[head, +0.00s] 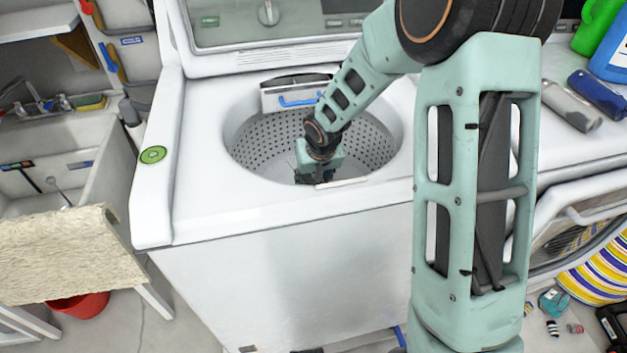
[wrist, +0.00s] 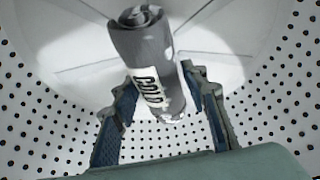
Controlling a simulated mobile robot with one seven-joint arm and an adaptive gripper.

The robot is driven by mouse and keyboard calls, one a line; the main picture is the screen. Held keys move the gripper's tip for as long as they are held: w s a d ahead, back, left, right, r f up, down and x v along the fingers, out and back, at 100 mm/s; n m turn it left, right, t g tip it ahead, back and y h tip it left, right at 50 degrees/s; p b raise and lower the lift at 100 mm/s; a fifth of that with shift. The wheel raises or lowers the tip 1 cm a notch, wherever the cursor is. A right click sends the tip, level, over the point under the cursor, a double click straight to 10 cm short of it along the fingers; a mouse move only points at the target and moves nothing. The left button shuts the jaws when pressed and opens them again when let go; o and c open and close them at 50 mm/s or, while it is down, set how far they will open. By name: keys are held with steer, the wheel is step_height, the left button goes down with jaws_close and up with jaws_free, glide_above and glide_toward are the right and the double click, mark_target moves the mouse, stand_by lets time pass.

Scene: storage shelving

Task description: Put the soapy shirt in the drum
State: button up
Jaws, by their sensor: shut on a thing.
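The washer's drum (head: 250,142) is a perforated tub under the open lid in the top of the white machine. Its dotted wall (wrist: 50,110) and pale floor fill the wrist view. My gripper (head: 318,175) reaches down through the opening, its tip low inside the drum. In the wrist view its fingers (wrist: 160,80) are shut on a grey rolled bundle (wrist: 140,45) with a white label reading "COLD". White patches show at its near end; I take it to be the soapy shirt. Whether it touches the drum floor I cannot tell.
The drum's rim surrounds my wrist, and the raised lid (head: 275,20) stands behind. My arm hides part of the machine's right side. A sink (head: 95,150) stands at left. Bottles (head: 600,95) and a front-loading machine (head: 585,220) are at right.

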steer(key=shift+r, duration=0.1)
steer(key=shift+f+b, duration=0.65)
steer(key=o, duration=1.4)
steer(key=shift+r+p, duration=0.55)
steer(key=p+v, duration=0.4)
steer(key=v, duration=0.8)
steer(key=shift+r, duration=0.1)
steer(key=shift+r, duration=0.1)
